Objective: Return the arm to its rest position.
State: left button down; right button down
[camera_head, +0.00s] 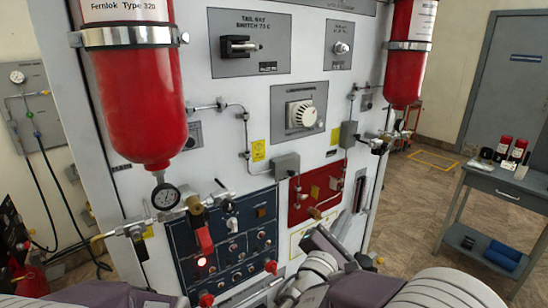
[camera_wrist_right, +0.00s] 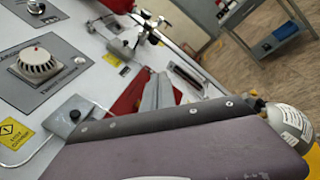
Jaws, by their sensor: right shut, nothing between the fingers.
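My right arm comes in from the lower right of the head view. Its grey right gripper (camera_head: 341,228) is in front of the lower right of the white cabinet, near the red panel (camera_head: 298,196). In the right wrist view the two grey fingers of the right gripper (camera_wrist_right: 157,90) are together with nothing between them, in front of the red panel. A purple-grey part of my arm fills the bottom of that view. My left gripper is not visible; only a purple part of my arm shows at the bottom left of the head view.
The white cabinet (camera_head: 225,95) stands close ahead, with red cylinders (camera_head: 135,95) (camera_head: 408,55), gauges and a dark blue switch panel (camera_head: 222,245) with a lit red lamp. A grey side table (camera_head: 505,187) stands at the right. Tiled floor between is clear.

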jog(key=s+d+f+m+g+h+p, duration=0.1)
jog(key=s+d+f+m+g+h, duration=0.15)
jog(key=d, duration=0.35)
jog(key=s+d+f+m+g+h, duration=0.1)
jog(key=s+d+m+g, duration=0.1)
jog(key=d+m+g, duration=0.3)
jog(key=s+d+f+m+g+y+p, duration=0.1)
jog(key=s+d+f+m+g, duration=0.1)
jog(key=s+d+f+g, duration=0.4)
jog(key=s+d+f+m+g+y+p, duration=0.1)
jog(key=s+d+f+m+g+y, duration=0.2)
jog(key=s, duration=0.4)
jog(key=s+a+f+m+g+y, duration=0.2)
jog(key=s+a+f+m+y, duration=0.25)
jog(key=s+a+f, duration=0.25)
jog(key=w+a+f+m+t+y, duration=0.3)
jog(key=w+a+m+y, duration=0.1)
jog(key=a, duration=0.6)
jog(key=shift+w+m+y, duration=0.35)
jog(key=shift+m+y, duration=0.05)
jog(key=shift+m, duration=0.2)
jog(key=shift+a+f, duration=0.1)
